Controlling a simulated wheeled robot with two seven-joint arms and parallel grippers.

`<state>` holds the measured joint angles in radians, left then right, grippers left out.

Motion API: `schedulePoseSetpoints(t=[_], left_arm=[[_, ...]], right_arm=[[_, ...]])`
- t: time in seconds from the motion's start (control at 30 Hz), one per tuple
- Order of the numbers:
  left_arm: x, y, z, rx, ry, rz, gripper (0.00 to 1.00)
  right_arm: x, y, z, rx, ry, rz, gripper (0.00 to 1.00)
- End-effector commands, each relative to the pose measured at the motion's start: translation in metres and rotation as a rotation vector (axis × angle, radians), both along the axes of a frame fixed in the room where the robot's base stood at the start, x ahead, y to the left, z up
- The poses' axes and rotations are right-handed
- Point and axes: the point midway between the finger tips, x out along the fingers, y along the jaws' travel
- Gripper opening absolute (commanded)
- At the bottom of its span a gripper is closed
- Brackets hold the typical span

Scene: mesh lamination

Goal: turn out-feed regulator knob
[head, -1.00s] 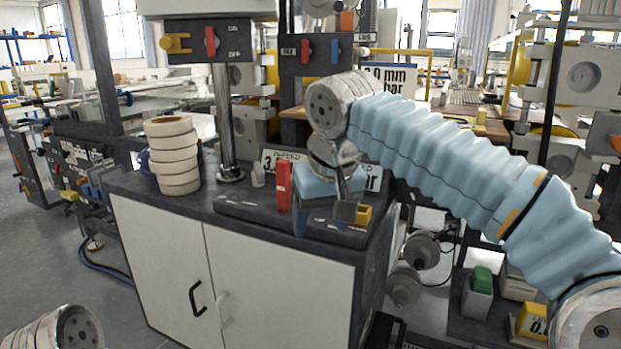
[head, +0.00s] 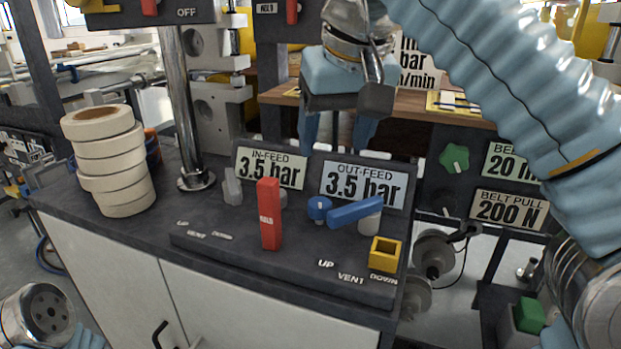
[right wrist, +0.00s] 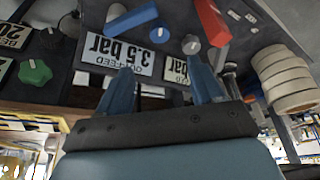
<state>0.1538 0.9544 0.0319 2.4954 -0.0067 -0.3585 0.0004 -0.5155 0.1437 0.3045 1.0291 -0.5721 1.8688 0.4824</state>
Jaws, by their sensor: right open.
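A round blue knob (head: 319,207) stands on the dark panel (head: 210,241) below the OUT-FEED display (head: 363,185), which reads 3.5 bar. It also shows in the right wrist view (right wrist: 160,34). A blue lever (head: 355,212) lies just right of it. My right gripper (head: 337,138) is open and empty, fingers pointing down, above the displays and apart from the knob. In the right wrist view, its fingers (right wrist: 162,86) straddle part of the OUT-FEED display in the picture. My left gripper is out of view; only part of my left arm shows at bottom left.
A red lever (head: 268,213) stands upright left of the knob, near the IN-FEED display (head: 271,168). A yellow square piece (head: 385,254) sits at the panel's front right. Stacked tape rolls (head: 109,160) and a metal post (head: 181,110) stand at left.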

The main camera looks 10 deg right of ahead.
Motion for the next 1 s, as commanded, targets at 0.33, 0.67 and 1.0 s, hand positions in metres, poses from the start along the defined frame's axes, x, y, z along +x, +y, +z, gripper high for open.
schedulePoseSetpoints(t=[0.33, 0.67, 1.0], left_arm=[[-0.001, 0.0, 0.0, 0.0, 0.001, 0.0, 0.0], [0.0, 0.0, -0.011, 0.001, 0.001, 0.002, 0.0], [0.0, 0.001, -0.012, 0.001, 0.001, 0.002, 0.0]], right_arm=[[0.018, 0.0, -0.047, -0.003, 0.004, -0.003, 0.67], [0.045, 0.002, -0.112, 0.0, 0.002, -0.003, 0.67], [0.052, 0.003, -0.127, 0.001, 0.0, -0.002, 0.67]])
